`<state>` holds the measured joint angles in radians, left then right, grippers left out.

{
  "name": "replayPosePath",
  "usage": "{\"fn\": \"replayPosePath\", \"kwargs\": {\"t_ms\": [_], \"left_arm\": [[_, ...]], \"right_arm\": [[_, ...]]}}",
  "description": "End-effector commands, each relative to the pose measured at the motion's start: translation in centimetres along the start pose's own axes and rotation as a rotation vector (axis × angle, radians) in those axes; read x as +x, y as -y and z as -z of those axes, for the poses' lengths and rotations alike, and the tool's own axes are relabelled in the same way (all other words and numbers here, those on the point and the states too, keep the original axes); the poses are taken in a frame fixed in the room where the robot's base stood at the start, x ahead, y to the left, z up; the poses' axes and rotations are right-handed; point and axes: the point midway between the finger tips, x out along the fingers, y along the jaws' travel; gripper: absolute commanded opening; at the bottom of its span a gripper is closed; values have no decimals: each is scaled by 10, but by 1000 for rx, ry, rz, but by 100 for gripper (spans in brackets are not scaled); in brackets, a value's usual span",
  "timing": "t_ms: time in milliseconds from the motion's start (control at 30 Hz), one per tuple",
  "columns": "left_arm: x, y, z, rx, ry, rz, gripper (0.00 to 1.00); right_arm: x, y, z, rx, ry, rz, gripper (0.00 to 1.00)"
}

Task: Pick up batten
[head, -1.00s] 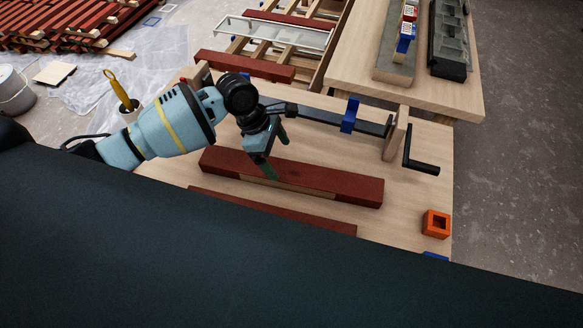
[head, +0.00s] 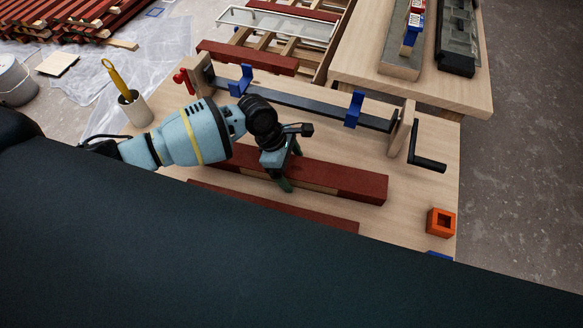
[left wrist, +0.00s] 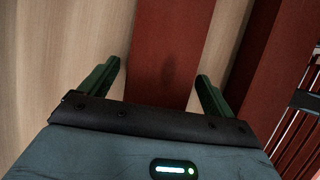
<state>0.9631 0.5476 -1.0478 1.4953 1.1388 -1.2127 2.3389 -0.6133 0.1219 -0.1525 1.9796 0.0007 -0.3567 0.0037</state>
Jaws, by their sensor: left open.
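A dark red batten (head: 360,184) lies on the pale wooden bench, with a bare wood patch on its near side. My left gripper (head: 291,168) is open over its middle, with one finger on the near side and one on the far side. In the left wrist view the batten (left wrist: 172,35) runs between the two open fingers (left wrist: 158,80), with a gap on each side. A second red batten (head: 300,212) lies parallel and nearer, partly hidden by a dark shape in front. My right gripper is not in view.
A black bar clamp (head: 320,107) with blue blocks and a crank handle (head: 428,163) lies behind the batten. An orange square block (head: 441,222) sits at the bench's right edge. A cup (head: 134,108) with a yellow tool stands at left.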

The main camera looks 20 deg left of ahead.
Motion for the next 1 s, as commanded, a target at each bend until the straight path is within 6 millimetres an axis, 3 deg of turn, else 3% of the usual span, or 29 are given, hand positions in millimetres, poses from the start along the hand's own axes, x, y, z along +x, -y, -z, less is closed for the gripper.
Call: {"fn": "replayPosePath", "kwargs": {"t_ms": [133, 667, 1000], "left_arm": [[-1, 0, 0, 0, 0, -1, 86], [-1, 0, 0, 0, 0, 0, 17], [-8, -2, -4, 2, 3, -5, 15]], "right_arm": [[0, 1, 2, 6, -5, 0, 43], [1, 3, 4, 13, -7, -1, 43], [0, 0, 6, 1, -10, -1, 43]]}}
